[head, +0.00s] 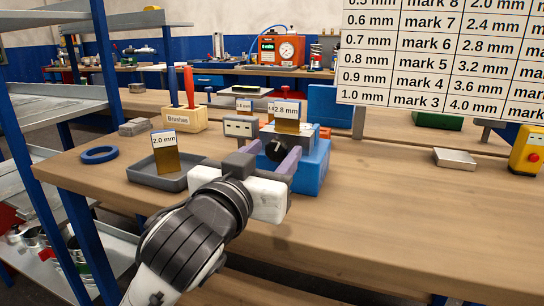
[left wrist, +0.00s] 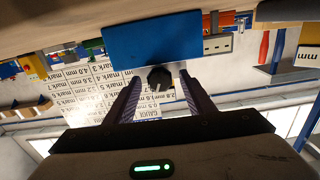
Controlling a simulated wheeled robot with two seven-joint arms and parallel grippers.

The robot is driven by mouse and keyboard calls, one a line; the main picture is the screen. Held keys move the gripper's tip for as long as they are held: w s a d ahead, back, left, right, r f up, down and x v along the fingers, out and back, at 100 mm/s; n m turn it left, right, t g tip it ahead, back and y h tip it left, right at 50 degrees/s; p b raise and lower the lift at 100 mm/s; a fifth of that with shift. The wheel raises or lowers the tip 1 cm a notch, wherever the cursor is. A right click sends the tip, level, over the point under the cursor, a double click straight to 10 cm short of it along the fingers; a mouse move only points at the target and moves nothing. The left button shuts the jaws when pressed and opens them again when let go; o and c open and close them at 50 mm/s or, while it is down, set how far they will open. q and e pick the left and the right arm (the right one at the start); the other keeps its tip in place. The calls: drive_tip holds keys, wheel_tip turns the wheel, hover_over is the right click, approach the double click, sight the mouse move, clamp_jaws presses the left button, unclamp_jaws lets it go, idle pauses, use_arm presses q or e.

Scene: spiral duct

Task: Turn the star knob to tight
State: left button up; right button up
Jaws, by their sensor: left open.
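The black star knob (head: 278,150) sits on the near face of a blue block-shaped fixture (head: 314,166) on the wooden bench. The knob also shows in the left wrist view (left wrist: 160,78), in front of the blue face (left wrist: 150,52). My left gripper (head: 272,154) is open, its two purple-grey fingers reaching toward the fixture on either side of the knob. In the left wrist view the left gripper (left wrist: 160,80) has a gap between each finger and the knob. No tight marking on the knob can be read. My right gripper is not in view.
A grey tray (head: 157,180) with a 2.0 mm gauge card (head: 166,155) lies left of the gripper. A yellow button box (head: 527,150) is at right. The bench front right is clear.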

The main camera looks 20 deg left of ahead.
use_arm(q)
drive_tip(key=c, duration=1.1)
drive_tip(key=shift+o, duration=0.2)
